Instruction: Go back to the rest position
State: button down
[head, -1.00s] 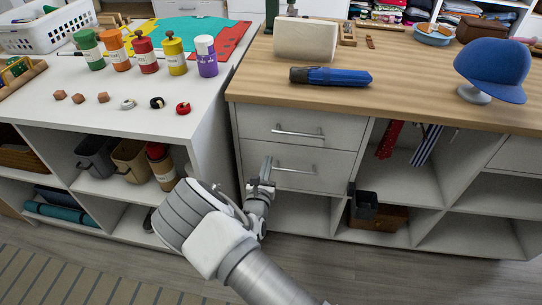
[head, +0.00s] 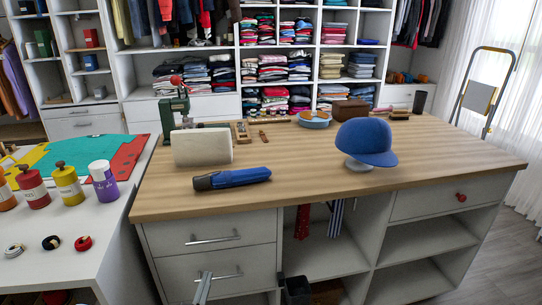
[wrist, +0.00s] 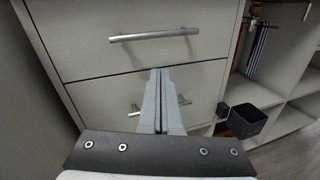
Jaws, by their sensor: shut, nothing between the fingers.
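My gripper (wrist: 160,100) is shut and empty, seen in the wrist view in front of the lower drawer (wrist: 90,98) of the wooden-topped counter. Its fingertips overlap the lower drawer's bar handle in the picture; I cannot tell whether they touch it. In the head view only the tip of my gripper (head: 202,287) shows at the bottom edge, by the lower drawer handle (head: 228,277). Both the upper drawer (head: 165,235) and the lower one look closed. The rest of my arm is out of the head view.
The wooden counter (head: 310,190) holds a blue cap (head: 367,140), a blue and black tool (head: 232,178) and a pale block (head: 202,147). A white table (head: 75,245) with bottles is at the left.

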jog(key=w+d+r+m+g+h, duration=0.1)
jog(key=d+r+m+g+h, duration=0.2)
jog(key=d+r+m+h, duration=0.45)
jog(key=w+d+r+m+g+h, duration=0.1)
jog(key=d+r+m+g+h, duration=0.25)
jog(key=d, duration=0.75)
jog(key=s+d+r+m+g+y, duration=0.1)
jog(key=s+d+r+m+g, duration=0.3)
jog(key=d+m, duration=0.25)
jog(key=s+d+r+m+g+y, duration=0.2)
jog(key=s+d+r+m+g, duration=0.25)
jog(key=d, duration=0.25)
jog(key=s+r+m+t+y, duration=0.1)
jog(key=s+r+m+y, duration=0.3)
jog(key=s+m, duration=0.25)
jog(key=s+r+m+t+y, duration=0.1)
jog(key=s+r+m+y, duration=0.35)
jog(key=s, duration=0.35)
notch_tip(320, 180, up, 15)
jog(key=p, duration=1.4)
jog(key=shift+s+d+r+m+t+p, duration=0.15)
jog(key=shift+s+d+m+t+p, duration=0.15)
jog(key=shift+m+p, duration=0.1)
